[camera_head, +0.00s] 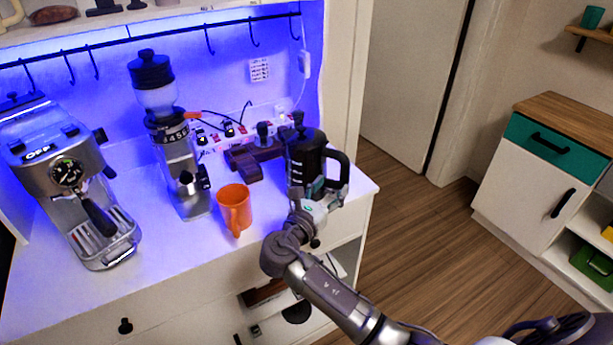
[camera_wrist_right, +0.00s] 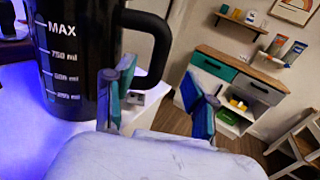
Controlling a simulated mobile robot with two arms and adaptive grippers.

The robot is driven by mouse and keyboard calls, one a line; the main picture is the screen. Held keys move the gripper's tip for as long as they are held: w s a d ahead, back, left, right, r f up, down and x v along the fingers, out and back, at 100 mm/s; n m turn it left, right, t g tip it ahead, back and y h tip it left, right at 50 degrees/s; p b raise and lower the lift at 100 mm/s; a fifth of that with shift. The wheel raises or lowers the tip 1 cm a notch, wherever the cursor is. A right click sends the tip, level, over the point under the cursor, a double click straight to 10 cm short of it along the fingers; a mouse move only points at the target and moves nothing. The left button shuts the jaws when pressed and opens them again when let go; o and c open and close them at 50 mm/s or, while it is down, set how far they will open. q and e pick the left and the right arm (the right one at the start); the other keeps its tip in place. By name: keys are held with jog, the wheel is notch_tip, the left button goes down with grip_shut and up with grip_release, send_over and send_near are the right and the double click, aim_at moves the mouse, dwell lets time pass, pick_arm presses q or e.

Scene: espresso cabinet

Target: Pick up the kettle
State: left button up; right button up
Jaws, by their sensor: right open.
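The black kettle (camera_head: 303,157) stands upright at the right end of the white counter, with its dark handle (camera_head: 341,165) on its right side. In the right wrist view the kettle (camera_wrist_right: 72,60) fills the upper left and shows white volume marks and "MAX". My right gripper (camera_head: 324,189) is at the kettle's handle side, low and on the near side. In the wrist view the gripper (camera_wrist_right: 158,100) is open, its fingers wide apart, with the lower handle in the picture between them. I cannot tell whether they touch the kettle. My left gripper is not in view.
An orange mug (camera_head: 235,209) stands left of the kettle, near the counter's front edge. A grinder (camera_head: 178,160) and an espresso machine (camera_head: 75,185) stand further left. A brown wooden piece (camera_head: 246,166) and a power strip (camera_head: 218,137) lie behind. The counter ends just right of the kettle.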

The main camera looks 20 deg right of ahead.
aim_at(343, 171)
jog(key=x, duration=0.2)
jog(key=shift+w+d, duration=0.15)
jog(key=shift+w, duration=0.15)
jog(key=shift+w+d+r+p, duration=0.1)
jog(key=shift+w+d+p, duration=0.15)
jog(key=shift+d+p, duration=0.1)
jog(key=p+x, duration=0.1)
jog(key=x, duration=0.3)
jog(key=shift+d+r+p, duration=0.15)
jog(key=shift+d+p, duration=0.15)
jog(key=shift+w+d, duration=0.15)
jog(key=shift+d, duration=0.05)
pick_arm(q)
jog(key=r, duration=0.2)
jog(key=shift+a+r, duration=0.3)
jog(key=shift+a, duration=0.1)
pick_arm(e)
grip_shut()
jog(key=shift+r, duration=0.2)
jog(key=shift+w+f, duration=0.1)
